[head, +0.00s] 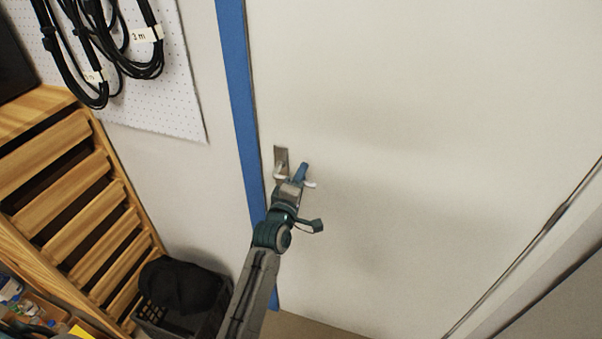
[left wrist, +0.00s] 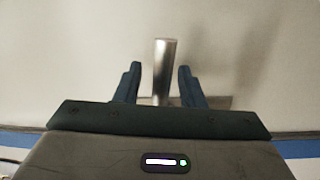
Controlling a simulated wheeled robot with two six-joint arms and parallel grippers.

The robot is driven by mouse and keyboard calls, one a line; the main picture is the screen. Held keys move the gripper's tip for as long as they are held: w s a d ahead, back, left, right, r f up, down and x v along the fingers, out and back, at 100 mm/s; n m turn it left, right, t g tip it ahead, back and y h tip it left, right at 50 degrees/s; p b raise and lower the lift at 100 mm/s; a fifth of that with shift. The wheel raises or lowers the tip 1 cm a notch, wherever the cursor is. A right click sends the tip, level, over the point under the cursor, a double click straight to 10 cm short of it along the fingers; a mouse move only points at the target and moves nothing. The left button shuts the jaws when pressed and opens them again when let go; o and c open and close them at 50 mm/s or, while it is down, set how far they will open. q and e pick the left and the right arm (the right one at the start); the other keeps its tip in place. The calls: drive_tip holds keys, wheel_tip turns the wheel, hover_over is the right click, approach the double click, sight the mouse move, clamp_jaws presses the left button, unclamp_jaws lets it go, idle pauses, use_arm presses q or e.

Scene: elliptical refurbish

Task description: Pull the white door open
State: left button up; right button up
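The white door (head: 420,130) fills the right half of the head view and looks shut against the blue frame (head: 238,100). Its metal handle plate (head: 281,158) is near the left edge, and the lever is partly hidden by my gripper. My left gripper (head: 303,174) is at the handle. In the left wrist view, the fingers of my left gripper (left wrist: 159,70) are apart, one on each side of the metal handle (left wrist: 163,85). A gap shows between the handle and each finger. My right gripper is not in view.
A slatted wooden rack (head: 75,190) stands at the left. A black crate (head: 170,322) with dark cloth (head: 183,285) is on the floor beside it. Black cables (head: 95,45) hang on a white pegboard (head: 180,95). Little floor shows below the door.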

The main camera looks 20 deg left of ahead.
use_arm(q)
drive_tip(key=shift+w, duration=0.25)
drive_tip(key=c, duration=0.7)
clamp_jaws()
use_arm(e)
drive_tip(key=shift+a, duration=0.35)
